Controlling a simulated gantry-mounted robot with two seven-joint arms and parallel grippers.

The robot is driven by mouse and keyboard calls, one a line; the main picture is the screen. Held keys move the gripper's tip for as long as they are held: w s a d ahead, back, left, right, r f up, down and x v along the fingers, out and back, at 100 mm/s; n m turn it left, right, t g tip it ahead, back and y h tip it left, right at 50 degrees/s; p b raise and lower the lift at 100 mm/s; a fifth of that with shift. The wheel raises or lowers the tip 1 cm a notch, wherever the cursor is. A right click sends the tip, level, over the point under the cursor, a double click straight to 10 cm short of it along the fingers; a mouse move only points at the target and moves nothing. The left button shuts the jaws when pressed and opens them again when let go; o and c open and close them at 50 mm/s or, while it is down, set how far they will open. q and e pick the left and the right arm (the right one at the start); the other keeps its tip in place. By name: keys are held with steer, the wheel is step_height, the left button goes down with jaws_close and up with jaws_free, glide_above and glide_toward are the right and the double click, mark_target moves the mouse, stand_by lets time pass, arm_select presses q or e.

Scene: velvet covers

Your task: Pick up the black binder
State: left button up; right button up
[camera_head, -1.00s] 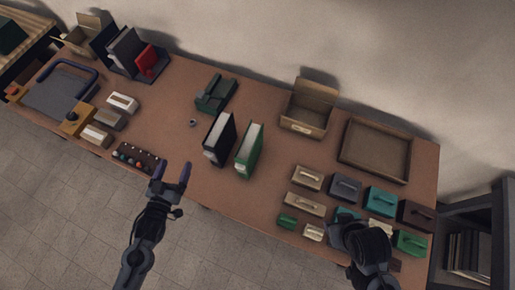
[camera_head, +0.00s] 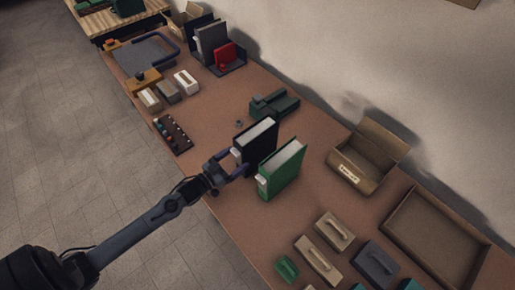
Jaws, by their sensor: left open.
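The black binder (camera_head: 255,141) stands upright near the middle of the brown table, with its white page edges facing up. My left gripper (camera_head: 238,168) is open at the lower front end of the black binder, at the table's front edge. Its fingers are partly lost against the dark cover, so I cannot tell whether they touch it. A green binder (camera_head: 281,170) stands upright just to the right of the black one. My right gripper is not in view.
A dark green device (camera_head: 274,105) lies behind the black binder. An open cardboard box (camera_head: 367,157) and a wooden tray (camera_head: 436,240) are to the right, with several handled blocks (camera_head: 335,232) in front. A rack of small balls (camera_head: 173,135) is at the left front edge.

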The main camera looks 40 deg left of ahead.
mark_target(257, 147)
arm_select(q)
steer(key=w, duration=0.2)
steer(key=w+d, duration=0.1)
steer(key=w, duration=0.1)
steer(key=w+d, duration=0.1)
steer(key=w, duration=0.1)
steer(key=shift+w, duration=0.1)
steer(key=shift+c, duration=0.3)
steer(key=c, duration=1.2)
steer(key=shift+r, duration=0.1)
steer(key=shift+c, duration=0.7)
steer(key=shift+r, duration=0.15)
